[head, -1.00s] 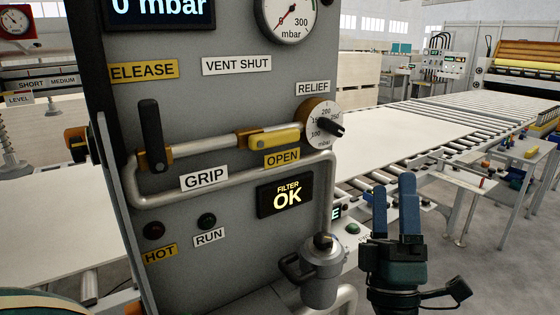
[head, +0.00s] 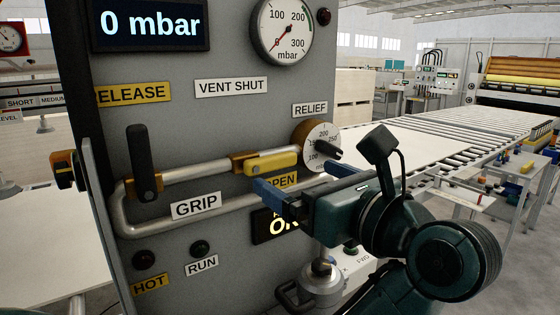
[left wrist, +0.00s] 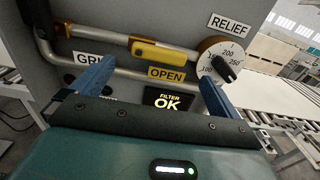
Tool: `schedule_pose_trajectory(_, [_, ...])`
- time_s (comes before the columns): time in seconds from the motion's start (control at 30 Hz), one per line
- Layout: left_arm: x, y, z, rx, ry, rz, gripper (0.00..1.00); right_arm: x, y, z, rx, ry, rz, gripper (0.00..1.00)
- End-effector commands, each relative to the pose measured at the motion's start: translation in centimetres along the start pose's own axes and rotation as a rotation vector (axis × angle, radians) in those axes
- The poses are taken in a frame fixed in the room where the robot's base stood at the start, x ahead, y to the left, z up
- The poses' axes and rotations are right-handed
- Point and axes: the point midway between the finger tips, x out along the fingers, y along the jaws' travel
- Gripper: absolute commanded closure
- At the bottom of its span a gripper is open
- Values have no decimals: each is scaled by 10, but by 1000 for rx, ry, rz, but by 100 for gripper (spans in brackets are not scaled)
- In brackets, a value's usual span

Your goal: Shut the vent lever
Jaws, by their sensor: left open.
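The yellow vent lever (head: 272,161) lies along the metal pipe on the grey panel, above the OPEN label (head: 283,180) and below the VENT SHUT label (head: 231,87). It also shows in the left wrist view (left wrist: 160,53). My left gripper (head: 295,177) is open and empty, its blue fingers towards the panel just below and right of the lever. In the left wrist view the two fingers (left wrist: 155,75) stand wide apart, with the lever beyond and above the gap. The gripper partly hides the OPEN label and the filter display (head: 268,226). My right gripper is not in view.
The relief dial (head: 320,146) sits right of the lever. A black-handled lever (head: 140,160) stands upright on the same pipe at left. A lower pipe (head: 240,203) runs below. A metal filter bowl (head: 318,288) is beneath my gripper.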

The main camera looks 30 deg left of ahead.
Motion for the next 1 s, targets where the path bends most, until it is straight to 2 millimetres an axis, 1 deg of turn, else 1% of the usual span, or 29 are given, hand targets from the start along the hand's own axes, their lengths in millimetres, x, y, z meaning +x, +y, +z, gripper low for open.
schedule_pose_trajectory(0.03, [12,1,2,-1,-4,5,0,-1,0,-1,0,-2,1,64])
schedule_pose_trajectory(0.2, [42,1,1,-1,-4,4,0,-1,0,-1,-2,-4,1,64])
schedule_pose_trajectory(0.3, [54,1,1,0,-3,3,0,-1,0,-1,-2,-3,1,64])
schedule_pose_trajectory(0.4, [60,1,0,-1,-2,2,0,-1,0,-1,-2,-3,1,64])
schedule_pose_trajectory(0.53, [64,1,0,-1,-2,1,0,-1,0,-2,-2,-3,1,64])
schedule_pose_trajectory(0.73, [64,0,0,0,-1,1,0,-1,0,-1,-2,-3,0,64])
schedule_pose_trajectory(0.77, [64,0,0,0,-1,1,2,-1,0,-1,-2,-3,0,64])
schedule_pose_trajectory(1.0, [64,0,0,0,-1,1,21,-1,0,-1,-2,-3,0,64])
